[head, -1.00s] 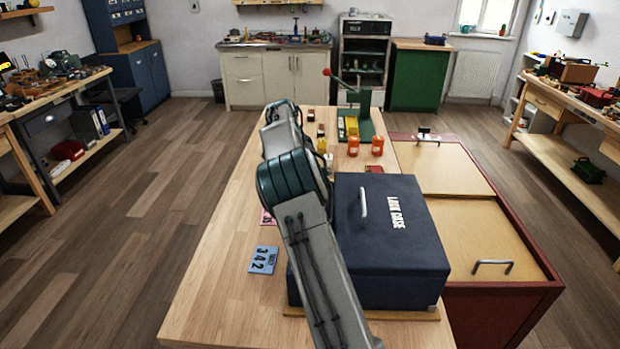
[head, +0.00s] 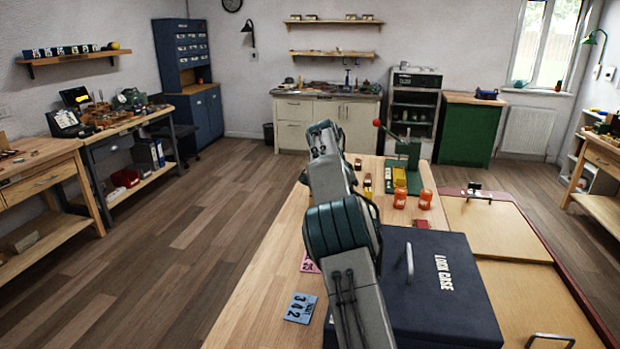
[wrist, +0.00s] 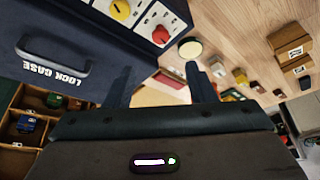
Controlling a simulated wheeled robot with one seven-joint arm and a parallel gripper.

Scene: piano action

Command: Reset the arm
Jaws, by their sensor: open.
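My arm reaches forward over the wooden workbench (head: 262,312) in the head view, and it hides my gripper there. In the wrist view my gripper (wrist: 160,80) has its two dark fingers well apart, with nothing held between them. A dark blue case marked LOCK CASE (head: 438,300) stands on the bench, right of my arm; it also shows in the wrist view (wrist: 55,45) at the left. Beside it in the wrist view is a white panel with a yellow knob (wrist: 121,11) and a red knob (wrist: 161,34).
Orange jars (head: 399,199) and a green lever press (head: 408,150) stand farther back on the bench. A blue card (head: 300,308) and a pink card (head: 309,263) lie left of my arm. The wooden floor (head: 190,255) to the left is clear.

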